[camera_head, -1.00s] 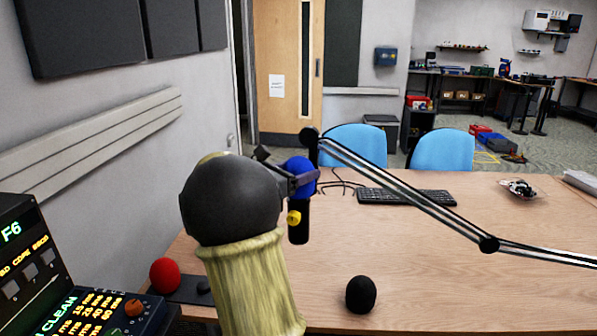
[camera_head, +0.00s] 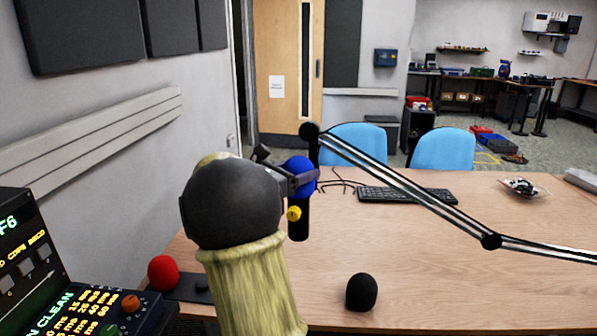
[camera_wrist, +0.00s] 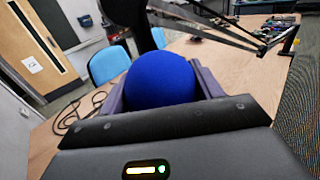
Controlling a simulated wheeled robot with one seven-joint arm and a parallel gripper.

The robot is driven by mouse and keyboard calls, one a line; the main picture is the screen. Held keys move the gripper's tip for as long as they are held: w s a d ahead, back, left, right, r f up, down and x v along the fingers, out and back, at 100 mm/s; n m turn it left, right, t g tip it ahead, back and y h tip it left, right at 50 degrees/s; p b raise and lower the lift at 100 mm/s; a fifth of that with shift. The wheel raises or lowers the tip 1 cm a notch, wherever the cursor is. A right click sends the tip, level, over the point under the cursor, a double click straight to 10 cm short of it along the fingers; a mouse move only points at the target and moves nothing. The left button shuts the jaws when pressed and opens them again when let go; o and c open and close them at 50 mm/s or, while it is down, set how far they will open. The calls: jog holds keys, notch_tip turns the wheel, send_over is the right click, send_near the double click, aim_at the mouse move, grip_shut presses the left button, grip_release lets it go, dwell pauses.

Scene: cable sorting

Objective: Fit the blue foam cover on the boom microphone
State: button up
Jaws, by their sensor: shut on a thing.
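The blue foam cover (camera_head: 302,172) shows at my gripper, by the top of the black boom microphone (camera_head: 299,222) with a yellow knob. In the wrist view the round blue cover (camera_wrist: 160,82) sits between the two fingers of my gripper (camera_wrist: 160,92), which is shut on it. A dark upright part stands just behind the cover in that view. The jointed boom arm (camera_head: 400,183) reaches from the microphone to the right. My arm hides part of the cover in the head view, and I cannot tell how far the cover is over the microphone.
A red foam cover (camera_head: 162,273) and a black foam cover (camera_head: 361,292) rest on the wooden desk (camera_head: 430,260). A keyboard (camera_head: 407,196) lies behind the boom arm. A control console (camera_head: 60,290) stands at left front. The desk's middle right is clear.

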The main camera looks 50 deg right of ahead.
dwell(0.3)
jog(key=o, duration=1)
jog(key=shift+o, duration=0.6)
jog(key=shift+o, duration=0.7)
jog(key=shift+r, duration=0.1)
jog(key=shift+r+p, duration=0.85)
jog(key=shift+r, duration=2.55)
